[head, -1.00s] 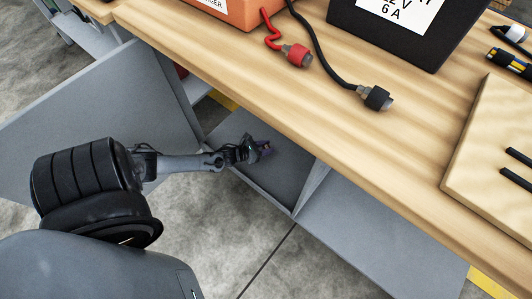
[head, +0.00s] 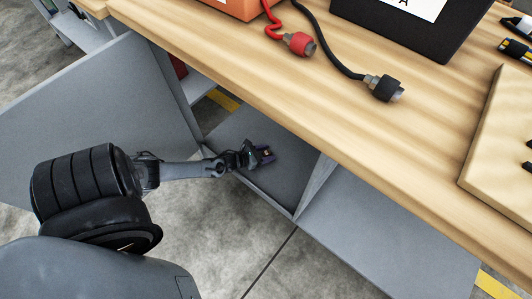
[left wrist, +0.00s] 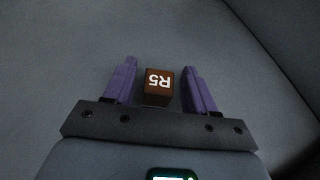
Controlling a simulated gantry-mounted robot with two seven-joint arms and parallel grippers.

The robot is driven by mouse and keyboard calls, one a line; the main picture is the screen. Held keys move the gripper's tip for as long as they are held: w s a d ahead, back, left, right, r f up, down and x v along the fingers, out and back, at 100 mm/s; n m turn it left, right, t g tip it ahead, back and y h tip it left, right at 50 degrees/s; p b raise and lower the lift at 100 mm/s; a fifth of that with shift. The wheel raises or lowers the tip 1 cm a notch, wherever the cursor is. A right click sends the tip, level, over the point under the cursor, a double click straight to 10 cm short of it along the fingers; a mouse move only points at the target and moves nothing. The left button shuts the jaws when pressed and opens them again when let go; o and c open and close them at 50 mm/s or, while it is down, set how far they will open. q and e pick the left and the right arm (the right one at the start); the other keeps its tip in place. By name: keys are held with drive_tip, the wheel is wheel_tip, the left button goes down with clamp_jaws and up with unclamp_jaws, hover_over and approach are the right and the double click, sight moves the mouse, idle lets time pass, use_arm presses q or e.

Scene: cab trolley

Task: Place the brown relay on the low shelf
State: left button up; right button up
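The brown relay (left wrist: 158,86), a small block marked R5, sits between the two purple fingers of my left gripper (left wrist: 160,84) in the left wrist view. A narrow gap shows on each side of it, so the gripper is open around it. In the head view my left gripper (head: 264,155) is inside the grey cabinet, low over the low shelf (head: 292,165) under the worktop. The relay appears to rest on this grey surface, which also fills the left wrist view (left wrist: 60,60). My right gripper is not in view.
The wooden worktop (head: 250,75) overhangs the shelf. An open grey door (head: 85,105) stands left of my arm, and an upright divider (head: 315,185) bounds the shelf on the right. Red (head: 300,43) and black (head: 385,88) cable ends lie on the worktop.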

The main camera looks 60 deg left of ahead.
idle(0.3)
